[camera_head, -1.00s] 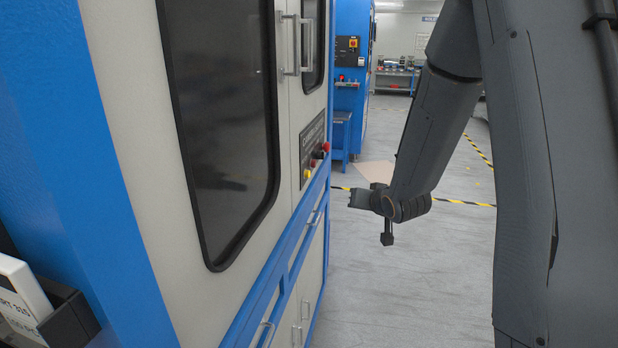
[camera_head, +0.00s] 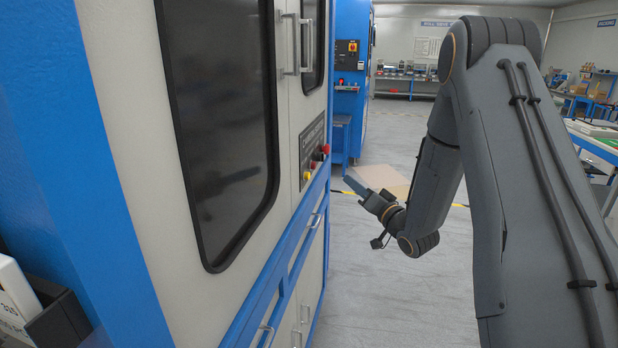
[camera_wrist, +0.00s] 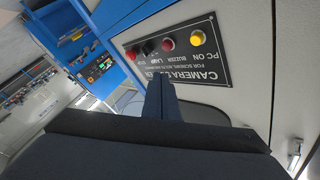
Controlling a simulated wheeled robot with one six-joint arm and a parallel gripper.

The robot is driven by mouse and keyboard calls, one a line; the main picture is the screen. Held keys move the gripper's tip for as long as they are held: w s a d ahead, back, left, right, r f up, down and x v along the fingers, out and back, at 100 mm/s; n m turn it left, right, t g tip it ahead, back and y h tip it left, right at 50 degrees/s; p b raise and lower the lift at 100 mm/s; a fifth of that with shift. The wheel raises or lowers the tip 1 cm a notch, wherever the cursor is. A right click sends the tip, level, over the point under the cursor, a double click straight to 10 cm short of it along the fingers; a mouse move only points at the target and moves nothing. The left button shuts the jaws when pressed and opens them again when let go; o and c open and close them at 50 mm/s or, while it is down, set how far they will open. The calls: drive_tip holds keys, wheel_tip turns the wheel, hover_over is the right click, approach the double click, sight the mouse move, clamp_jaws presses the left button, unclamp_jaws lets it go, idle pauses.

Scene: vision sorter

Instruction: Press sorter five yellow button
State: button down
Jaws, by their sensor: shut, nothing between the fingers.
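The yellow button (camera_head: 306,175) sits on a dark control panel (camera_head: 312,146) on the front of the white and blue sorter (camera_head: 130,130). In the wrist view the yellow button (camera_wrist: 197,37) is at the upper right of the panel (camera_wrist: 180,62), which appears upside down. My gripper (camera_head: 352,182) is shut and empty, to the right of the panel and apart from it. In the wrist view my gripper (camera_wrist: 160,85) points toward the panel, its tips in front of the panel's lower left lettering. No contact with the button shows.
Red buttons (camera_head: 325,149) and a dark knob share the panel. Door handles (camera_head: 296,45) stick out above it. A second blue machine (camera_head: 350,60) stands farther back. A cardboard-coloured sheet (camera_head: 385,180) lies beyond my gripper. The floor right of the sorter is clear.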

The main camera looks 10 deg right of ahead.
drive_tip(key=w+a, duration=0.3)
drive_tip(key=a, duration=0.5)
drive_tip(key=shift+w+b, duration=0.2)
drive_tip(key=shift+b, duration=0.25)
drive_tip(key=shift+a, duration=0.25)
idle(1.6)
drive_tip(key=shift+w+a, duration=0.15)
drive_tip(key=shift+a, duration=0.1)
drive_tip(key=shift+w+a, duration=0.2)
drive_tip(key=shift+a, duration=0.2)
idle(0.7)
drive_tip(key=shift+d, duration=0.15)
drive_tip(key=shift+s+d, duration=0.35)
drive_tip(key=shift+d, duration=0.3)
drive_tip(key=d, duration=0.1)
drive_tip(key=s+d, duration=0.1)
drive_tip(key=d, duration=0.1)
drive_tip(key=s+d, duration=0.1)
drive_tip(key=shift+d, duration=0.35)
idle(0.3)
